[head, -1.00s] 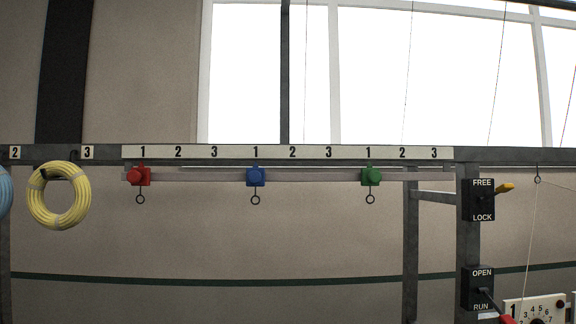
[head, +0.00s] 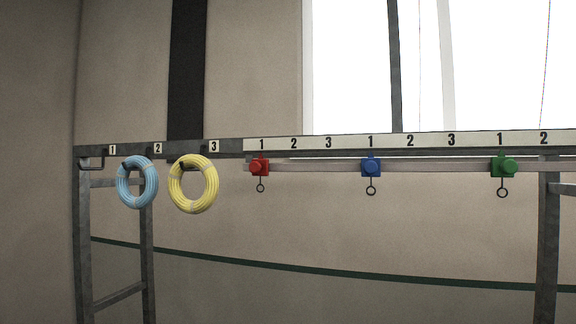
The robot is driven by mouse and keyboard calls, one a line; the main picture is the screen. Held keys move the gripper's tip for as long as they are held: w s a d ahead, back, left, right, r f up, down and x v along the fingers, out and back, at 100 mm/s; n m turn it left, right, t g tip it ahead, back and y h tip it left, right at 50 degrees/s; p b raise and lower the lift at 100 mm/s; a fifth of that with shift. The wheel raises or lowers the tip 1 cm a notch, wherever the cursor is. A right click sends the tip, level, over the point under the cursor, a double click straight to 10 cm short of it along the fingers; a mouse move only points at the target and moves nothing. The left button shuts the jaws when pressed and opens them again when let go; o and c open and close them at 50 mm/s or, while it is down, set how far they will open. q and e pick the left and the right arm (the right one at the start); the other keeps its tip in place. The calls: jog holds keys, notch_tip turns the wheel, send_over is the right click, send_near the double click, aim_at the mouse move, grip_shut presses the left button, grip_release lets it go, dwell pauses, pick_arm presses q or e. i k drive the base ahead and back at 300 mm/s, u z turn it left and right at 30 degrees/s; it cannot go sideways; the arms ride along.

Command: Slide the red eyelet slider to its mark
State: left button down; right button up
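The red eyelet slider (head: 260,167) sits on the pale rail (head: 320,167) at the rail's left end, under the first mark 1 on the number strip (head: 345,143). A small dark ring hangs below it. Marks 2 and 3 follow to its right, with bare rail beneath them. The blue slider (head: 371,167) sits under the middle 1 and the green slider (head: 503,167) under the right-hand 1. Neither of my grippers shows in the head view.
A blue hose coil (head: 126,197) and a yellow hose coil (head: 207,198) hang from hooks left of the rail. The hook under the left 1 (head: 92,163) is empty. Grey frame posts stand at left and right (head: 547,240). The space below the rail is clear.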

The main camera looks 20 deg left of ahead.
aim_at(259, 167)
jog(key=z, duration=0.35)
jog(key=k, duration=1.1)
jog(key=u, duration=1.6)
jog(key=i, duration=0.5)
jog(key=z, duration=1.55)
